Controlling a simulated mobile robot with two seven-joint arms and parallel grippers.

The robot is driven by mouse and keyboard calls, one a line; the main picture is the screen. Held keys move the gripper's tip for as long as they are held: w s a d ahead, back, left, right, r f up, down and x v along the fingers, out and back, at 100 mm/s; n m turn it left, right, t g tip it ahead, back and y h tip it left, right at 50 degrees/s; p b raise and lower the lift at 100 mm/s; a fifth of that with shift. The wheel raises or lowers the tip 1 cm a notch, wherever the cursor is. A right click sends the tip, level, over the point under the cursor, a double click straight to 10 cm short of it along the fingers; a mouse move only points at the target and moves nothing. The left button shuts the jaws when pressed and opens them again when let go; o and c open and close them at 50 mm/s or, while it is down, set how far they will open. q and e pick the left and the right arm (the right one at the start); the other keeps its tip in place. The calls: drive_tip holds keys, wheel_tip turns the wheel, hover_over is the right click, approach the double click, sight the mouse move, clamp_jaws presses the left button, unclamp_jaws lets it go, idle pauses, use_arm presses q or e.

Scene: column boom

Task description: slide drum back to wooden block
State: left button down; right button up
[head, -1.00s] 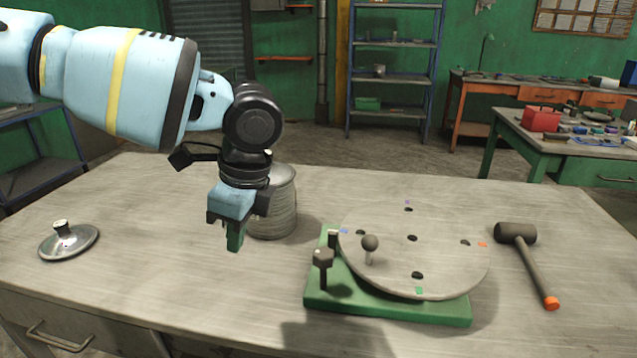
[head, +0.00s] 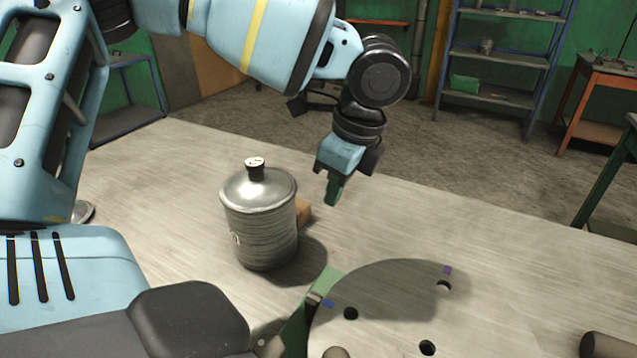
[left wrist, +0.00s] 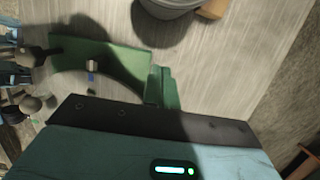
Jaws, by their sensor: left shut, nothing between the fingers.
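The drum (head: 262,225) is a ribbed grey metal can with a knobbed lid, upright on the table. The wooden block (head: 304,210) shows just behind its right side, partly hidden by it. In the left wrist view the drum (left wrist: 172,7) and the block (left wrist: 212,9) are cut by the top edge, close together; I cannot tell if they touch. My left gripper (head: 333,190) is shut and empty, pointing down, right of the drum and beyond the block in the head view, apart from both. Its green fingers (left wrist: 163,88) show in the left wrist view. My right gripper is not in view.
A round plate with holes (head: 390,290) on a green base (head: 297,325) lies front right of the drum. A loose lid (head: 85,212) is at the far left, partly hidden. A dark mallet head (head: 607,346) is at bottom right. The table right of my gripper is clear.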

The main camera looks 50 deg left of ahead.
sight(290, 213)
use_arm(q)
drive_tip(key=s+x, duration=0.1)
drive_tip(key=x, duration=0.9)
drive_tip(key=a, duration=0.2)
drive_tip(key=s+a+p, duration=0.1)
drive_tip(key=a, duration=0.2)
drive_tip(key=shift+s+a+r, duration=0.1)
drive_tip(key=shift+a+r, duration=0.05)
drive_tip(key=shift+a, duration=0.45)
drive_tip(key=shift+s+a, duration=0.1)
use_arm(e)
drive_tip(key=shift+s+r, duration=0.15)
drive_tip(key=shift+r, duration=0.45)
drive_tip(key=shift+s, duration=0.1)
